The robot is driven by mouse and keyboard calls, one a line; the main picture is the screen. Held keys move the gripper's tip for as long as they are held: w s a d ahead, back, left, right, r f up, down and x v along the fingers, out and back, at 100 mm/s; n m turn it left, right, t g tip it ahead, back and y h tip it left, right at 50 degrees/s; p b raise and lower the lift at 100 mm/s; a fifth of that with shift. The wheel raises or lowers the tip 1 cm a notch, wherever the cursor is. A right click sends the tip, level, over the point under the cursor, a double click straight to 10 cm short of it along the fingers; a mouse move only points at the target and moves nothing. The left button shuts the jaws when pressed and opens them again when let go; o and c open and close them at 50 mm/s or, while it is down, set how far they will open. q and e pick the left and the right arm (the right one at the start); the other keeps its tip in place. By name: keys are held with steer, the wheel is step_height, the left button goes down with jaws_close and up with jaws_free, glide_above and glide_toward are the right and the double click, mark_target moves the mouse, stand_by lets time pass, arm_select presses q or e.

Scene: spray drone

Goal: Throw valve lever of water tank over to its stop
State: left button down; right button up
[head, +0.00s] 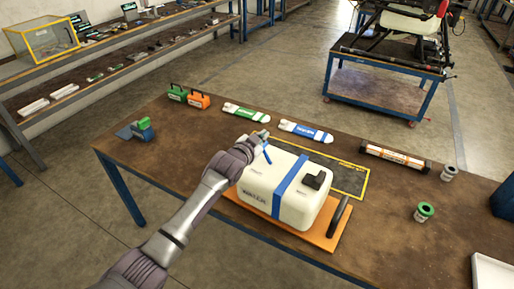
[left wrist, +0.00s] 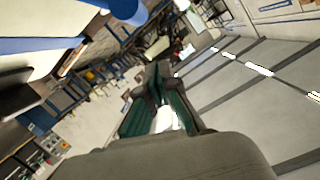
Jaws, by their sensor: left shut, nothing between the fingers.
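The white water tank (head: 283,190) with a blue strap (head: 291,186) lies on an orange base plate (head: 316,236) with a black handle on the bench. A thin blue lever (head: 267,153) stands tilted at the tank's top left edge. My left gripper (head: 258,138) is shut and empty at the tank's far left corner, close to the lever; I cannot tell if they touch. In the left wrist view the gripper fingers (left wrist: 158,78) are together, and part of the white tank (left wrist: 45,20) with blue parts fills the upper left. My right gripper is not in view.
The bench (head: 180,150) also holds green and orange boxes (head: 199,99), two bottles (head: 306,131), an orange-striped tube (head: 395,158) and small cans (head: 424,211). A yellow-edged dark mat (head: 345,178) lies behind the tank. A cart (head: 380,90) carrying a drone stands beyond.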

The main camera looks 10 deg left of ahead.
arm_select(q)
steer(key=b+v, duration=0.2)
steer(key=v, duration=0.7)
steer(key=shift+s+d, duration=0.2)
steer(key=shift+s, duration=0.05)
steer(key=shift+f, duration=0.15)
